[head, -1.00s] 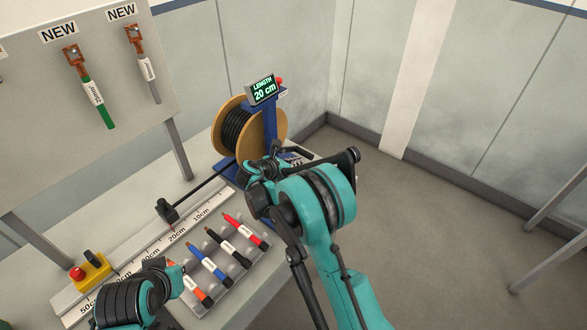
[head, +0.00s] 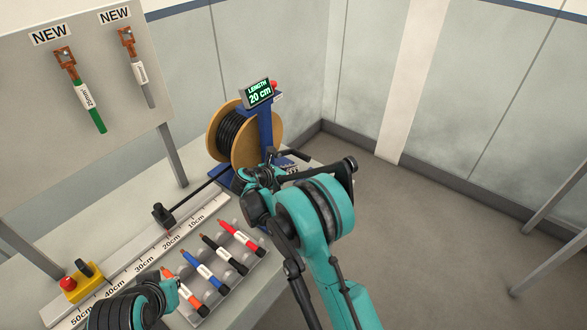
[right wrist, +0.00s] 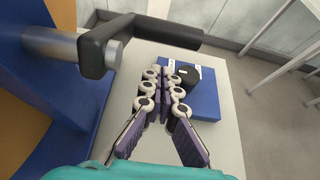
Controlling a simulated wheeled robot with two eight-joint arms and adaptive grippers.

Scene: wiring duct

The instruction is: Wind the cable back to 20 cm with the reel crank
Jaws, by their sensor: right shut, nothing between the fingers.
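The cable reel (head: 225,135) has wooden flanges and wound black cable, on a blue stand at the table's back. Its display (head: 259,94) reads LENGTH 20 cm. The black cable (head: 195,196) runs out along the ruler (head: 135,270) to a black block (head: 163,215) near the 20cm mark. The crank (right wrist: 140,40) is a black bar with a handle on a grey shaft, upper left in the right wrist view. My right gripper (right wrist: 163,78) is shut and empty, below and apart from the crank handle. In the head view my left arm shows at the bottom left; its fingertips are unclear.
A yellow box with a red button (head: 72,285) is at left. A panel (head: 60,140) with two NEW cable samples stands behind.

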